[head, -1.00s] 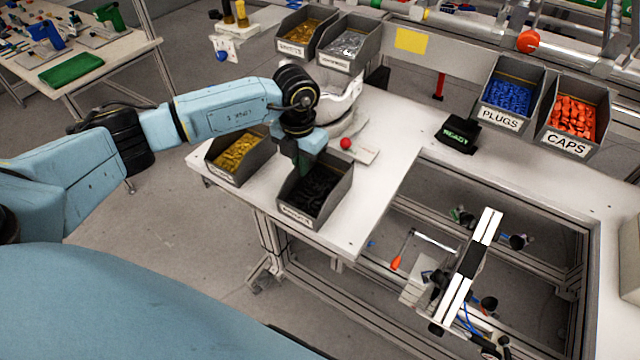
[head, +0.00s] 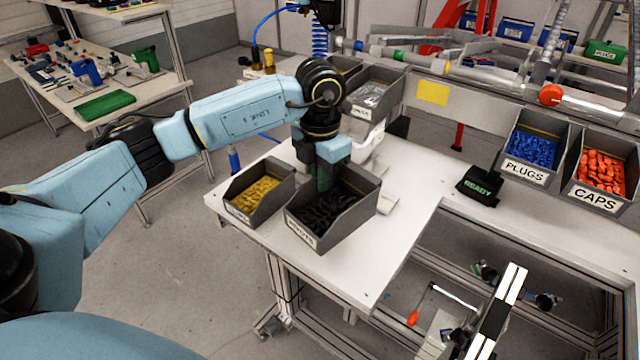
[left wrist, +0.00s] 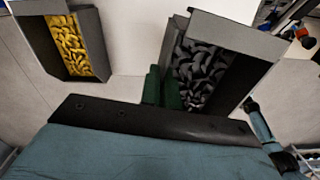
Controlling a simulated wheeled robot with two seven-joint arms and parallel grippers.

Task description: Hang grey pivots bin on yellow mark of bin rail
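The grey pivots bin (head: 350,224), filled with black parts, is tilted slightly and appears raised above the left end of the white table. My left gripper (head: 325,180) is at its far left wall. In the left wrist view the green fingers (left wrist: 161,88) close on the wall of the bin (left wrist: 235,38). The yellow mark (head: 433,93) is on the pale bin rail (head: 480,107) at the back, bare, between the bins hung left and right of it. My right gripper is not in view.
A grey bin of yellow parts (head: 258,190) stands just left of the pivots bin. A bin of metal parts (head: 372,92) hangs left of the mark. Plugs (head: 532,148) and caps (head: 603,172) bins hang at right. A black READY sign (head: 478,186) stands on the table (head: 415,182).

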